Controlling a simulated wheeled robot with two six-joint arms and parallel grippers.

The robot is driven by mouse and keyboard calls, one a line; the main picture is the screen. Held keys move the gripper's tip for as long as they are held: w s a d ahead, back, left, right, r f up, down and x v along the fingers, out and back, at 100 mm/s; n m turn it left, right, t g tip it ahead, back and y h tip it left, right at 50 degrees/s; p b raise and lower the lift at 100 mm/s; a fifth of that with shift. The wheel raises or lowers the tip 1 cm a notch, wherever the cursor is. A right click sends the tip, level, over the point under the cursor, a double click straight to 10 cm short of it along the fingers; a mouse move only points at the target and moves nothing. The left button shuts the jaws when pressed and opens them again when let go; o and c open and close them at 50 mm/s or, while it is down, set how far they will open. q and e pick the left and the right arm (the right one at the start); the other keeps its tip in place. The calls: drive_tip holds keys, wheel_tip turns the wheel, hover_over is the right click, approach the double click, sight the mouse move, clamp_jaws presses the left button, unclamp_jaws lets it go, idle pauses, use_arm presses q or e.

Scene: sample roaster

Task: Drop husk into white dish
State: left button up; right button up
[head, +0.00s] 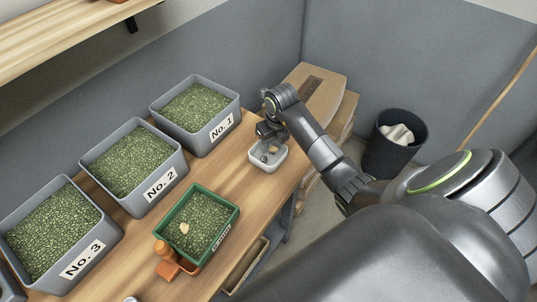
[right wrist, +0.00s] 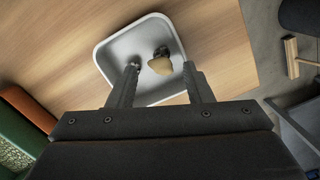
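The white dish (head: 268,168) stands near the table's right edge. In the right wrist view the dish (right wrist: 105,57) lies below my fingers. A tan husk (right wrist: 161,66) shows between my fingertips, with a gap on each side; I cannot tell whether it rests in the dish or is just above it. The husk also shows in the head view (head: 274,150). A dark lump (right wrist: 161,51) lies in the dish beside it. My right gripper (right wrist: 160,74) is open over the dish. My left gripper is not in view.
A green tray (head: 236,214) of green beans holds another tan piece (head: 184,228). Grey bins No. 1 (head: 216,139), No. 2 (head: 155,196) and No. 3 (head: 85,266) line the left. An orange-brown object (head: 168,268) touches the tray's near side. A black waste bin (head: 386,158) stands on the floor.

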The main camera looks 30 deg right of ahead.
drive_tip(key=shift+r, duration=0.1)
drive_tip(key=r, duration=0.3)
drive_tip(key=r+b, duration=0.1)
drive_tip(key=r, duration=0.1)
drive_tip(key=shift+s+r, duration=0.1)
drive_tip(key=shift+s, duration=0.25)
wheel_tip(320, 180, up, 3)
drive_tip(key=p, duration=0.1)
wheel_tip(320, 180, up, 7)
drive_tip(key=p, duration=0.7)
hover_over(276, 158)
drive_tip(key=s, duration=0.1)
drive_tip(key=shift+s+r+p, duration=0.25)
drive_tip(key=shift+r+p, duration=0.7)
drive_tip(key=shift+p, duration=0.15)
